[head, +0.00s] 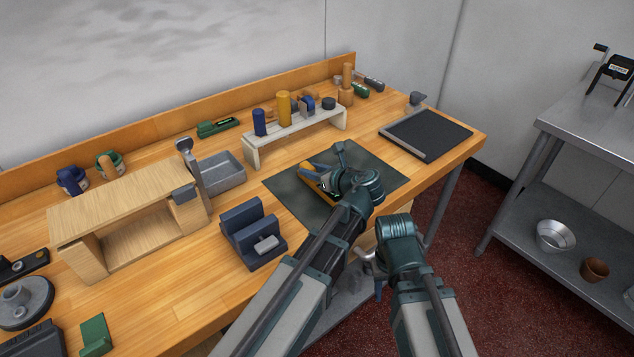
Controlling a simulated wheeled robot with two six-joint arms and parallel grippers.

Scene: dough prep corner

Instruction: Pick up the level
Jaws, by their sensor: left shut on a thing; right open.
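A small yellow-orange tool with dark parts (311,169), which looks like the level, is over the dark green mat (290,187). My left gripper (324,177) is shut on it, and its wrist hides much of the tool. I cannot tell whether the tool touches the mat. My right gripper (372,282) is low in front of the table's front edge, away from the tool. It is open and empty, and partly hidden by my arms.
A pale raised shelf (298,133) with several tools stands behind the mat. A dark blue stepped block (246,229) and a grey bin (222,173) stand to the left. A black tray (428,136) lies to the right. Bare wood shows around the mat.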

